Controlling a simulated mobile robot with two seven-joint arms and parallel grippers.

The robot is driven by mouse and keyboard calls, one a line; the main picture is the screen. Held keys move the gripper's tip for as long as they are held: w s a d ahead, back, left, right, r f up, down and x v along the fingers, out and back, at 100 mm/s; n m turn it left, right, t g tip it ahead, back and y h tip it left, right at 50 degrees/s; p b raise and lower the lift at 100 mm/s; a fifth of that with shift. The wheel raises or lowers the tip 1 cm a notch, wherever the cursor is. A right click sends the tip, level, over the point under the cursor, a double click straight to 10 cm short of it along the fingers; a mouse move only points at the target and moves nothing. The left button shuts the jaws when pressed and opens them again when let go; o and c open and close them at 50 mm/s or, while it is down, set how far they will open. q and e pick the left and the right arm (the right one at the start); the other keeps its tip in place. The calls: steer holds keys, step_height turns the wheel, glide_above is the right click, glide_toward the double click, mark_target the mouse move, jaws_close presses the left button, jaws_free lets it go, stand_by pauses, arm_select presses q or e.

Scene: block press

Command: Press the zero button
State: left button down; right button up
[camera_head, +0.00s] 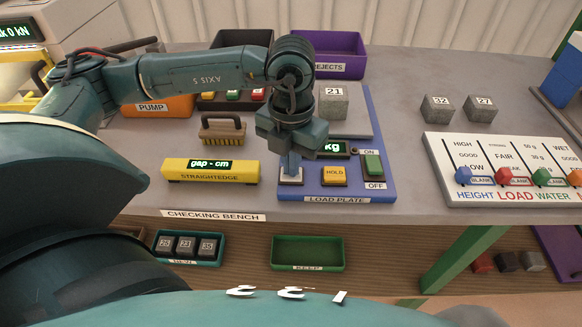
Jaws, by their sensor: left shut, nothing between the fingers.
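The blue load plate (342,193) stands at the bench's front edge. A pale button (290,181) sits at its front left; its label is hidden, and a yellow HOLD button (334,175) is to its right. My left gripper (291,168) points down with shut, empty fingers directly over the pale button. The tips appear to touch it, but I cannot tell whether it is pressed down. The gripper covers part of the kg display (335,148). A grey block marked 21 (333,102) rests on the plate's rear pan. My right gripper is out of view.
A green ON/OFF switch (373,166) is at the plate's right. A yellow straightedge (211,171) and a brush (222,128) lie to the left. Blocks 32 (437,109) and 27 (481,109) and a slider board (505,172) are to the right.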

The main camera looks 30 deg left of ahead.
arm_select(q)
step_height(320, 180, up, 6)
steer(key=p, duration=0.3)
steer(key=shift+f+p, duration=0.15)
steer(key=shift+p, duration=0.15)
steer(key=shift+s+f, duration=0.1)
stand_by(0.5)
